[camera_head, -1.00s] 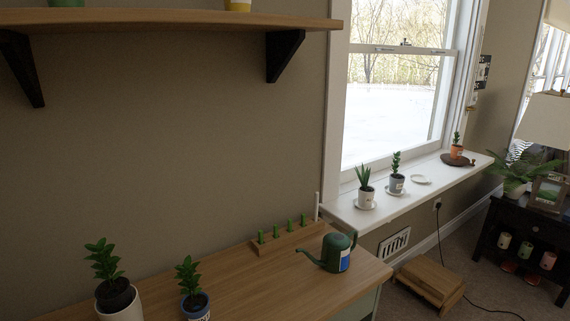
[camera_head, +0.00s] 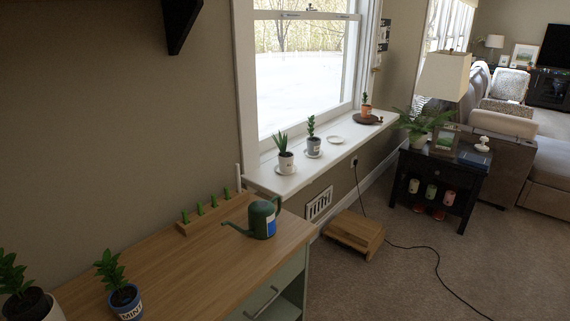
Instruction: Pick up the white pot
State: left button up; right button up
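A small white pot (camera_head: 286,164) with a spiky green plant stands upright on a white saucer at the near end of the white windowsill (camera_head: 288,186). A grey pot (camera_head: 313,147) with a plant stands just right of the small white pot on the sill. Neither of my grippers shows.
A green watering can (camera_head: 262,220), a wooden block with green pegs (camera_head: 205,212) and a blue pot labelled MINT (camera_head: 126,302) stand on the tabletop. A wooden step stool (camera_head: 354,233) and a cord lie on the carpet. A black side table (camera_head: 437,180) stands at right.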

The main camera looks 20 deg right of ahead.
aim_at(286, 158)
jog(key=l+z, duration=0.1)
jog(key=l, duration=0.15)
jog(key=i+l+z, duration=0.75)
jog(key=i+l, duration=0.2)
jog(key=i, duration=0.1)
